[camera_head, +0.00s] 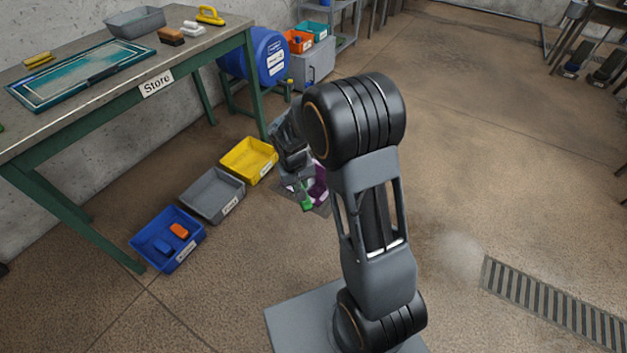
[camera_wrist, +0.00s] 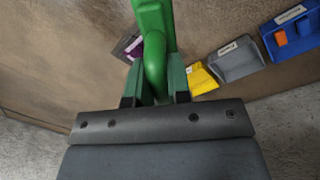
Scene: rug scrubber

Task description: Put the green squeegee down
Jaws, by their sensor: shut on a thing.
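The green squeegee (camera_wrist: 152,22) is in my gripper (camera_wrist: 155,78). In the wrist view its green handle stands between the two fingers and runs up past the top edge, so its far end is out of view. My gripper is shut on it. In the head view only a small green part of the squeegee (camera_head: 306,196) shows below my gripper (camera_head: 299,180), largely hidden by my arm. It appears close to a purple thing on the floor, but I cannot tell whether it touches anything.
Yellow (camera_head: 249,161), grey (camera_head: 213,195) and blue (camera_head: 168,240) bins stand in a row on the floor, left of my arm. The blue one holds orange and blue items. A purple thing (camera_head: 320,182) is partly hidden behind my arm.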

